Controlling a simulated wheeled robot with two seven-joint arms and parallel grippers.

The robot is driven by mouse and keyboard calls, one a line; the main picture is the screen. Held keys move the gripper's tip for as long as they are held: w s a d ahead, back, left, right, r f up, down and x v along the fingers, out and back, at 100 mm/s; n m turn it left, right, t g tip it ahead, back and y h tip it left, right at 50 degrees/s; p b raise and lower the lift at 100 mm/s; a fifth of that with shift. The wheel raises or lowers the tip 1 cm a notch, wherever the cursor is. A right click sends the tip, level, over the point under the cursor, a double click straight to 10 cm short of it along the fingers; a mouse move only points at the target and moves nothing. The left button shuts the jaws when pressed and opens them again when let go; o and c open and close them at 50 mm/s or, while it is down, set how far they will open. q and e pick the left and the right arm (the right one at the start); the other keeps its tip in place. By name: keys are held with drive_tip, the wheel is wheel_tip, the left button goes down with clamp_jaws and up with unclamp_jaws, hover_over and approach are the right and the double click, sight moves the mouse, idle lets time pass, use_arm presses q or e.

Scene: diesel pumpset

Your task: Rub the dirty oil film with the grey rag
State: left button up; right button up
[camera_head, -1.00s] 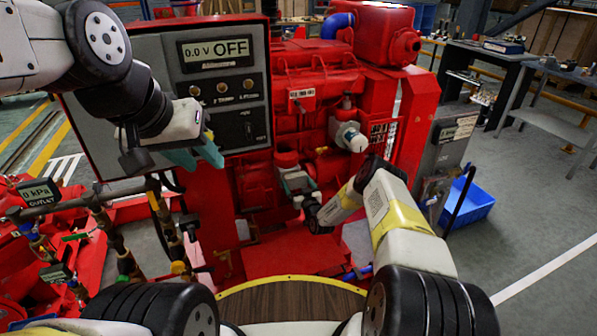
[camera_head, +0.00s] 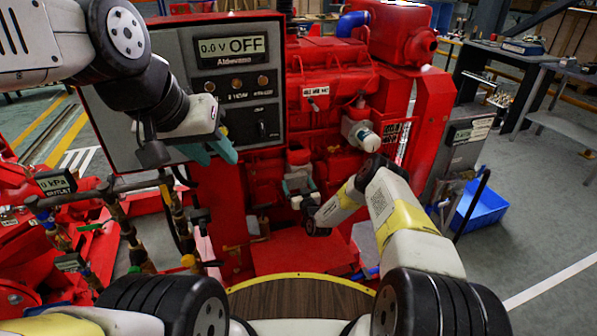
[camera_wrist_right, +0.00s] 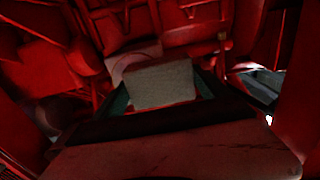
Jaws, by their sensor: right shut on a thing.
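The grey rag (camera_wrist_right: 160,84) is a pale grey block-like shape in the right wrist view. My right gripper (camera_wrist_right: 164,94) is shut on it, with a teal finger at each side. In the head view, my right gripper (camera_head: 300,188) is low at the front of the red engine (camera_head: 330,95). The rag cannot be told apart clearly there. My left gripper (camera_head: 210,151) is open and empty in front of the lower part of the grey control panel (camera_head: 240,92). I cannot make out the dirty oil film in either view; the right wrist view is dark.
Red pipework with valves and a gauge display (camera_head: 55,182) stands at the left. A blue bin (camera_head: 482,207) lies on the floor at the right, beside a grey cabinet (camera_head: 463,150). Workbenches stand at the back right.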

drive_tip(key=shift+v, duration=2.95)
drive_tip(key=shift+s+d, duration=0.1)
drive_tip(key=shift+d, duration=0.05)
drive_tip(key=v, duration=0.2)
drive_tip(key=shift+s+d, duration=0.1)
drive_tip(key=shift+s, duration=0.3)
drive_tip(key=shift+x, duration=3.5)
drive_tip(key=shift+x, duration=1.05)
drive_tip(key=shift+d+f, duration=0.1)
drive_tip(key=shift+d, duration=0.05)
